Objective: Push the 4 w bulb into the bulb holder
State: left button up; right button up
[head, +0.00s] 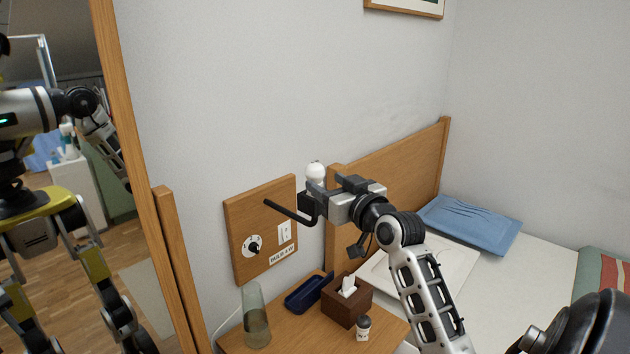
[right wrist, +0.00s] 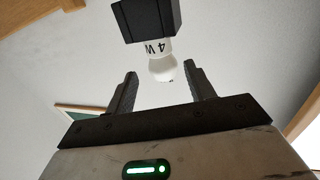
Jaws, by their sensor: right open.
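The white 4 W bulb (head: 316,172) stands upright above the black bulb holder (head: 306,206), at the end of a black arm from the wall panel. In the right wrist view the bulb (right wrist: 161,68) shows its "4 W" print, and its neck meets the black holder block (right wrist: 147,18). How deep its base sits is hidden. My right gripper (head: 322,191) is beside the holder, at the bulb's right. In the right wrist view the open fingers (right wrist: 161,78) stand apart on both sides of the bulb, with gaps. My left gripper is not in view.
The wall panel (head: 240,218) has a dial and a "BULB 4 W" label. Below, a bedside table (head: 290,338) carries a glass vase (head: 256,318), blue tray (head: 308,292), tissue box (head: 346,303) and small bottle (head: 363,328). A wooden headboard (head: 400,163) stands behind my gripper.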

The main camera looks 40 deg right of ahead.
aim_at(319, 178)
jog(key=w, duration=0.3)
jog(key=w+p, duration=0.1)
jog(key=shift+w+d, duration=0.2)
jog(key=shift+d, duration=0.05)
jog(key=shift+w+d, duration=0.1)
jog(key=shift+w, duration=0.3)
jog(key=c, duration=1.1)
jog(key=shift+r, duration=0.1)
